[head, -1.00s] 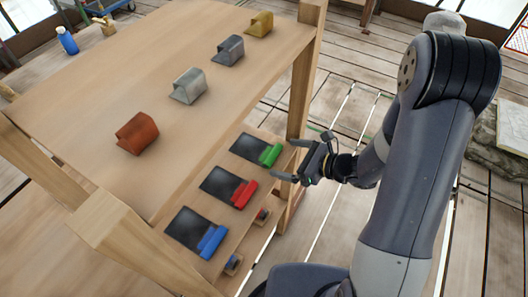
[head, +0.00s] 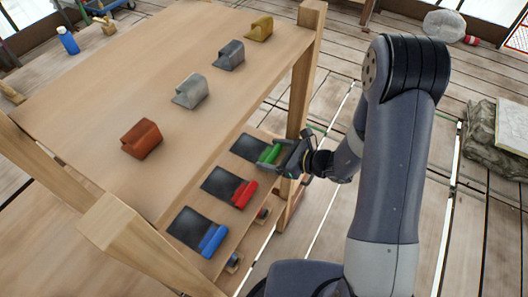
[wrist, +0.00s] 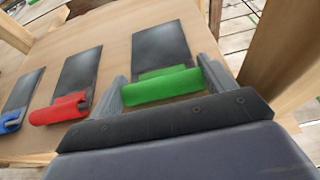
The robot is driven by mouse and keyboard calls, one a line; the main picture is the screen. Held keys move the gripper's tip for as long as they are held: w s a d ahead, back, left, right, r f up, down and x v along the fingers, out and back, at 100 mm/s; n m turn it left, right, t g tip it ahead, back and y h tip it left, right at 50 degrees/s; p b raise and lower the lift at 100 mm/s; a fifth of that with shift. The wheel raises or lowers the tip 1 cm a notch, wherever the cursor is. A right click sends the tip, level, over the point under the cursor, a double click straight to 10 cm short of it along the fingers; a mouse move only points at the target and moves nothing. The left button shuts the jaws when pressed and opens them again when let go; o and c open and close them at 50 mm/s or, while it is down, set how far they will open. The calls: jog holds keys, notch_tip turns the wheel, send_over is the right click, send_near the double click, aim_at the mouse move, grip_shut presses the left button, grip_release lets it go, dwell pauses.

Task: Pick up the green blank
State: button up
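The green blank (head: 272,152) is a green roll at the front edge of a dark plate on the lower shelf. It also shows in the wrist view (wrist: 165,88), lying across the space between my fingers. My gripper (head: 280,160) is at the shelf's front edge. In the wrist view my gripper (wrist: 166,82) is open, with one finger beside each end of the green roll. Whether the fingers touch the roll is hard to tell. The fingertips are partly hidden in the head view.
A red roll (head: 244,195) and a blue roll (head: 212,241) lie on dark plates along the same shelf. The wooden tabletop (head: 110,90) above holds several coloured blocks. A wooden post (head: 301,85) stands close to my gripper.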

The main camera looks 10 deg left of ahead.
jog(key=c, duration=0.6)
jog(key=shift+r, duration=0.1)
